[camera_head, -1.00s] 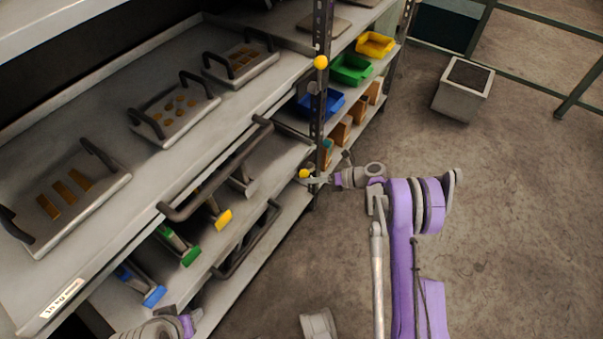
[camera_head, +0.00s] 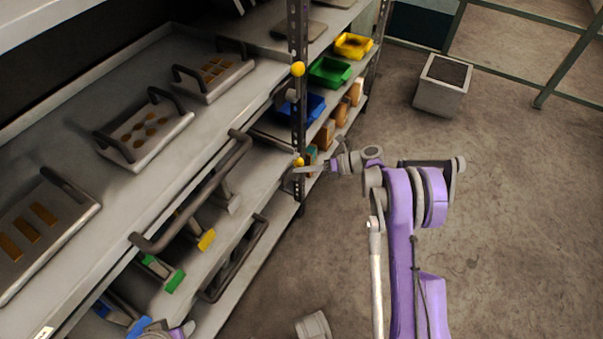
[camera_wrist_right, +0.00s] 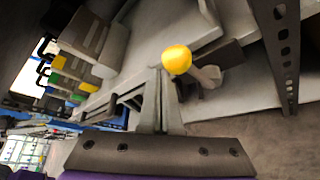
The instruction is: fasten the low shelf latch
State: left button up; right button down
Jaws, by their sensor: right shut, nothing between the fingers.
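The low shelf latch's yellow knob (camera_head: 298,161) shows at the upright post, below another yellow knob (camera_head: 297,69) on the same post. My right gripper (camera_head: 305,169) is shut and empty, right at the low knob. In the right wrist view, the yellow knob (camera_wrist_right: 177,59) and its grey lever sit just beyond the closed fingertips (camera_wrist_right: 160,76). Whether they touch is unclear. My left gripper (camera_head: 180,330) shows only in part at the bottom edge; its fingers cannot be made out.
The perforated post (camera_head: 299,120) stands beside my right gripper. Pull-out shelves with dark handles (camera_head: 195,200) and handled trays (camera_head: 145,140) lie left. Blue, green and yellow bins (camera_head: 330,72) and brown blocks fill the shelves behind. A grey box (camera_head: 444,87) stands on open floor.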

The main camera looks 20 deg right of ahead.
pick_arm(q)
jog(key=shift+w+d, duration=0.15)
pick_arm(e)
jog(key=shift+w+d+r, duration=0.1)
jog(key=shift+w+d, duration=0.15)
jog(key=shift+d, duration=0.05)
jog(key=shift+w+d+r, duration=0.1)
jog(key=shift+w+d, duration=0.05)
jog(key=shift+d, duration=0.05)
